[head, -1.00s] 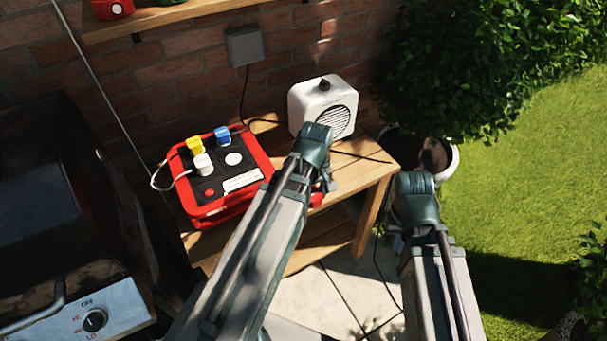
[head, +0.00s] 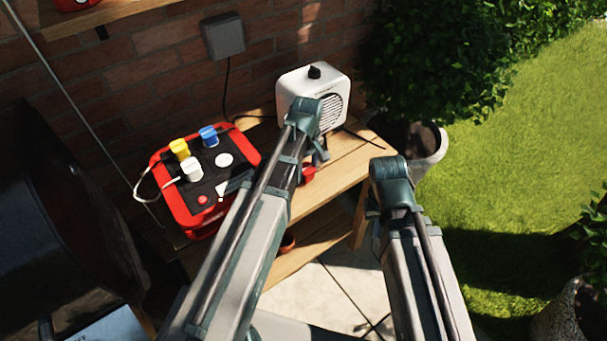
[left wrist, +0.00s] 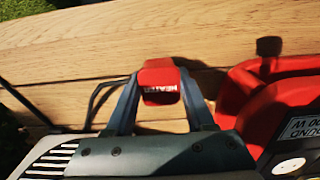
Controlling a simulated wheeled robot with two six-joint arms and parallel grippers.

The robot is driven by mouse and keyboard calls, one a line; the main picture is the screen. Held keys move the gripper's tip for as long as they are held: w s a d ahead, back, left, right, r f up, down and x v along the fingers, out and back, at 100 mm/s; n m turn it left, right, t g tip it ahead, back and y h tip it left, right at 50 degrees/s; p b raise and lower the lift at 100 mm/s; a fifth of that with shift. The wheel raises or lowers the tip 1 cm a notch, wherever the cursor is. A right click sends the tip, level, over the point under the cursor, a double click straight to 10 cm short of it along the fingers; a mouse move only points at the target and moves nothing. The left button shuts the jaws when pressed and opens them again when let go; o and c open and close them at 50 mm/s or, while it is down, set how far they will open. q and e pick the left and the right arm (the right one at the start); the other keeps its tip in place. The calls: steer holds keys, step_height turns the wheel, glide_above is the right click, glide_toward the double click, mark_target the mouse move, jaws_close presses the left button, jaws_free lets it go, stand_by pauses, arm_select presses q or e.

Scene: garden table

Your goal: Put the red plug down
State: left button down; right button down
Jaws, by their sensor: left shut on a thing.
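The red plug (left wrist: 160,82) is between the fingertips of my left gripper (left wrist: 160,88) in the left wrist view, its dark lettered face showing. The gripper is shut on it, over the wooden planks. I cannot tell whether the plug touches the wood. In the head view, a red patch that looks like the plug (head: 308,174) shows right of my left arm, and that gripper is mostly hidden behind the arm. The red and black power box (head: 168,205) lies to its left; its red casing is at the right of the wrist view (left wrist: 238,90). My right gripper is not visible.
White, yellow and blue plugs (head: 192,171) sit in the box. A white heater (head: 298,85) stands behind my left arm, with a dark cable. The wooden table (head: 345,170) has bare planks to the right. A dark grill (head: 65,210) is at the left, a potted bush at the right.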

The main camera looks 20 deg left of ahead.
arm_select(q)
steer(key=shift+f, duration=0.35)
steer(key=shift+r, duration=0.1)
arm_select(e)
steer(key=shift+a+f, duration=0.1)
steer(key=shift+f, duration=0.1)
arm_select(q)
steer(key=shift+f+b, duration=0.45)
steer(key=shift+f, duration=0.1)
arm_select(e)
steer(key=shift+f, duration=0.6)
arm_select(q)
steer(key=shift+f, duration=0.1)
steer(key=shift+c, duration=1.3)
jaws_free()
steer(key=shift+r, duration=0.25)
arm_select(e)
steer(key=shift+r, duration=0.15)
